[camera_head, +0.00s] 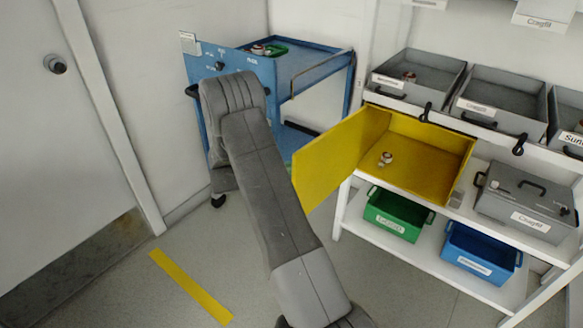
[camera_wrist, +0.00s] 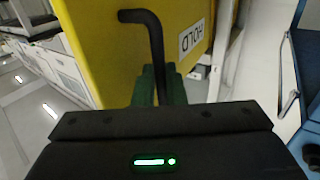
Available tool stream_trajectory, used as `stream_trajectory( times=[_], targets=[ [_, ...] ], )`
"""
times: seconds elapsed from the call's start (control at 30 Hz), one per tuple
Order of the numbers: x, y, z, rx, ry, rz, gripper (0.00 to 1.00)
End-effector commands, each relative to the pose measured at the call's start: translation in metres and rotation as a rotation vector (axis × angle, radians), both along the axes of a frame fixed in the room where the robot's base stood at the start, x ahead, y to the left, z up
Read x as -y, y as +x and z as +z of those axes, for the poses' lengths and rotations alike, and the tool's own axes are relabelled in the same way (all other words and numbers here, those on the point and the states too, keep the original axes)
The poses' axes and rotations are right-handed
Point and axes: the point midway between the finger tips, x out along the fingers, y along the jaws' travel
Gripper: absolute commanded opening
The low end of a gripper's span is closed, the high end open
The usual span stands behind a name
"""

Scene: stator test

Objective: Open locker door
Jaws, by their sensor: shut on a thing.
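The yellow locker (camera_head: 425,160) sits on the white shelf in the head view. Its yellow door (camera_head: 335,155) stands swung open to the left, and the inside is exposed. A small round metal and white part (camera_head: 386,158) lies inside the locker. In the wrist view, the door (camera_wrist: 105,45) carries the word HOLD and a bent black handle (camera_wrist: 156,45). My gripper (camera_wrist: 160,86) has its green fingers closed around the lower part of this handle. In the head view, my arm hides my gripper and the handle.
A blue cart (camera_head: 305,75) stands behind my arm. Grey bins (camera_head: 415,75) line the upper shelf. A grey case (camera_head: 525,200) sits right of the locker, and a green bin (camera_head: 395,215) and blue bin (camera_head: 480,252) are below. The floor in front is clear.

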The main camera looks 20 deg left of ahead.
Motion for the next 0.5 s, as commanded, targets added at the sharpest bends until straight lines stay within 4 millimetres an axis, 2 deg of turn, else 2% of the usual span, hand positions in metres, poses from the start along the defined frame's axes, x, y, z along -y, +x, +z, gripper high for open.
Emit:
stream_trajectory(
  times=[0.27,0.3,0.4,0.5],
  targets=[
    [0.0026,0.0037,0.0008,0.003,-0.001,0.001,0.0],
    [0.0025,0.0035,0.0007,0.003,-0.001,0.001,0.15],
    [0.0023,0.0029,0.0004,0.002,0.0,0.0,0.31],
    [0.0016,0.0021,0.0002,0.001,0.0,0.001,0.31]
  ],
)
